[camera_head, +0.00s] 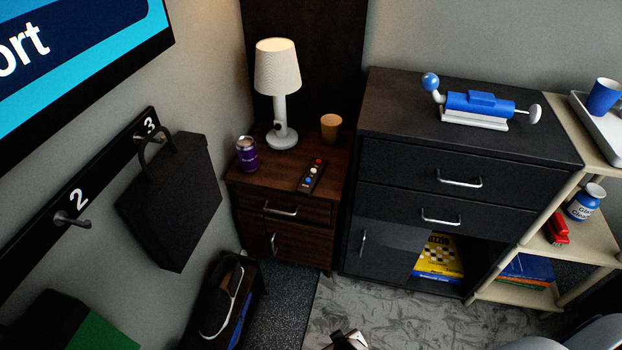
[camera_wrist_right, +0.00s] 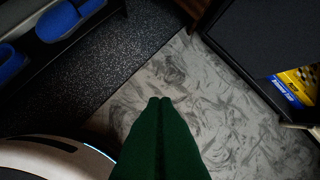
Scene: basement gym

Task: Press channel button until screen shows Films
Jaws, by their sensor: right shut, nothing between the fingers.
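The screen (camera_head: 75,60) hangs on the left wall and is cut off by the picture edge. It shows a blue panel with the letters "ort"; the rest of the word is out of view. The remote (camera_head: 312,176) lies on the dark wooden nightstand (camera_head: 285,208), with red, blue and pale buttons on top. Which one is the channel button is too small to read. My right gripper (camera_head: 346,340) is at the bottom edge, low over the floor, well short of the remote. Its fingers (camera_wrist_right: 160,101) are shut and empty in the wrist view. My left gripper is out of view.
A black dresser (camera_head: 455,150) is to the right. A black bag (camera_head: 172,200) hangs from the wall hooks at left. Open floor (camera_head: 375,305) lies in front.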

